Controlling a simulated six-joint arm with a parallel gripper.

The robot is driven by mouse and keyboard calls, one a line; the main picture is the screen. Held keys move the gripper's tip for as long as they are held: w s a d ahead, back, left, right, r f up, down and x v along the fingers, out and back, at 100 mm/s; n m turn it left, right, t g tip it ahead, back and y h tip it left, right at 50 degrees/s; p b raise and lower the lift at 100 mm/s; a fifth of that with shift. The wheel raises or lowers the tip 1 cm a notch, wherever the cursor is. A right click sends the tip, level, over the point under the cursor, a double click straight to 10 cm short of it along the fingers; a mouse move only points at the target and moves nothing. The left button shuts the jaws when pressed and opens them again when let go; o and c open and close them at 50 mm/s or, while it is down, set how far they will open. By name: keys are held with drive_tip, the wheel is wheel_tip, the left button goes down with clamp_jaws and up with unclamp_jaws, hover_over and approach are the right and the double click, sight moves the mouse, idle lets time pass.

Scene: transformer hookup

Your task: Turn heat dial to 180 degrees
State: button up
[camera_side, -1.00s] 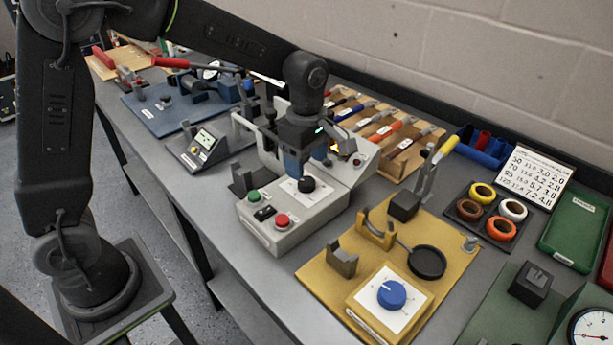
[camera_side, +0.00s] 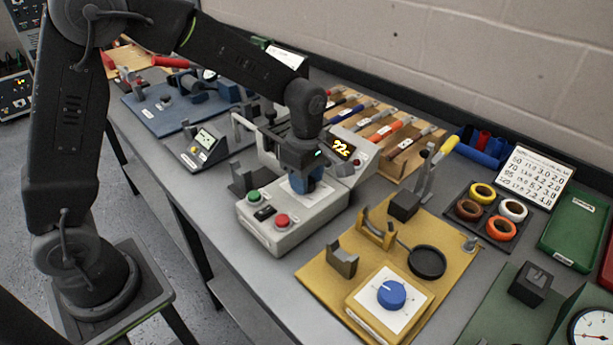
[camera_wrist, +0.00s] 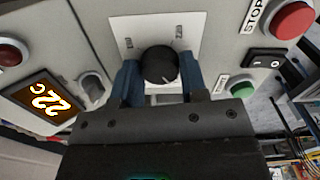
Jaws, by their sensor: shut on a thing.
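The heat dial is a black round knob (camera_wrist: 160,65) with a light pointer mark, on a white plate of the grey control box (camera_side: 262,228). In the wrist view it sits between my gripper's two blue fingers (camera_wrist: 160,72), one on each side. My gripper (camera_side: 304,184) is lowered onto the box and shut on the knob. In the side view the fingers hide the knob. The box's lit orange display (camera_wrist: 45,98) appears to read 22 C, upside down in the wrist view.
The box carries a red STOP button (camera_wrist: 292,20), a green button (camera_wrist: 240,85) and a black rocker switch (camera_wrist: 265,58) near the fingers. A yellow board (camera_side: 322,275) with a blue dial (camera_side: 391,293) lies to the right. Coloured rings (camera_side: 501,228) and tool racks stand behind.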

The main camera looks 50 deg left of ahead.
drive_tip(key=c, duration=0.3)
drive_tip(key=shift+c, duration=0.2)
